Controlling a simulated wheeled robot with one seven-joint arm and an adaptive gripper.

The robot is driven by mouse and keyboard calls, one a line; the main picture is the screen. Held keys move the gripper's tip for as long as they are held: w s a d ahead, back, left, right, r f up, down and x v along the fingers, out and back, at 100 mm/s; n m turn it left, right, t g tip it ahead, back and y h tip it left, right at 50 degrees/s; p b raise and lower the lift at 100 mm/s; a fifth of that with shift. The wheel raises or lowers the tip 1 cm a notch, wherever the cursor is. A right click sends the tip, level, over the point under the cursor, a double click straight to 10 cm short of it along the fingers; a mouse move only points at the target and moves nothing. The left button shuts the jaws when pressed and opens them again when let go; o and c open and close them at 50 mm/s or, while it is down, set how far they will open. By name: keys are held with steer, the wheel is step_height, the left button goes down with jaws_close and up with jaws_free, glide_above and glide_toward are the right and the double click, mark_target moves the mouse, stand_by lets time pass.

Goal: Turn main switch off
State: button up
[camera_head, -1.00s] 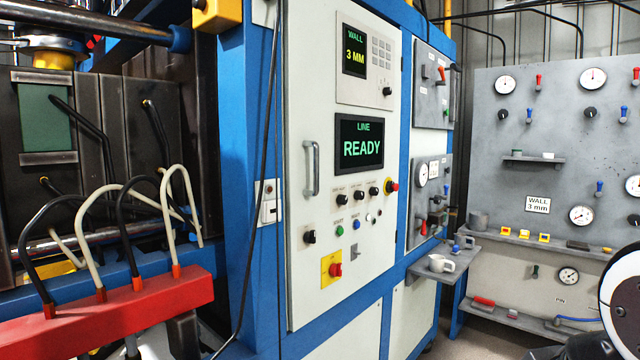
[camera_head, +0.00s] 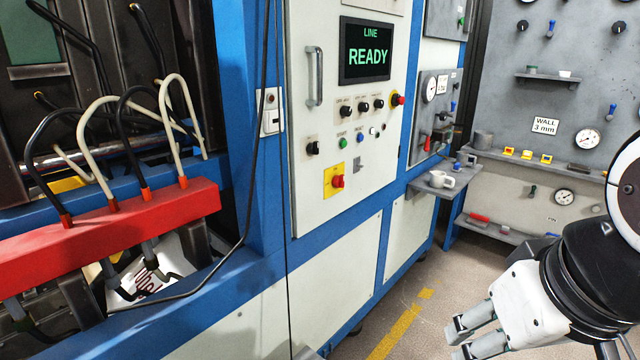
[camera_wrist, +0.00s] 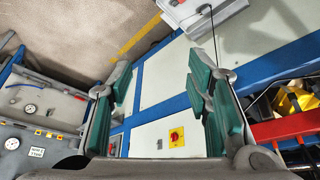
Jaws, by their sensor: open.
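My gripper (camera_head: 468,342) is at the lower right of the head view, well to the right of the switch and apart from the cabinet. In the wrist view my gripper (camera_wrist: 160,88) is open and empty, with green finger pads. The exact angle of the knob is too small to tell.
A shelf with a white mug (camera_head: 440,180) juts out right. A black cable (camera_head: 262,150) hangs left. Floor (camera_head: 410,318) before the cabinet is clear.

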steer(key=w+a+f+m+g+y+b, duration=0.15)
steer(key=w+a+m+b, duration=0.25)
steer(key=w, duration=0.6)
steer(key=w+a+f+m+y+b, duration=0.2)
steer(key=w+a+m+y+b, duration=0.15)
steer(key=w, duration=0.65)
steer(key=m+t+y+b, duration=0.9)
steer(key=m+b, duration=0.4)
steer(key=m, duration=0.9)
glide_toward(339, 181)
steer(key=w+a+h+b, duration=0.1)
steer(key=w+a, duration=0.4)
steer(key=w, duration=0.1)
steer(key=shift+a+f+b, duration=0.15)
steer(key=shift+f+b, duration=0.05)
steer(key=shift+b, duration=0.1)
steer(key=shift+t, duration=0.25)
steer(key=c, duration=1.2)
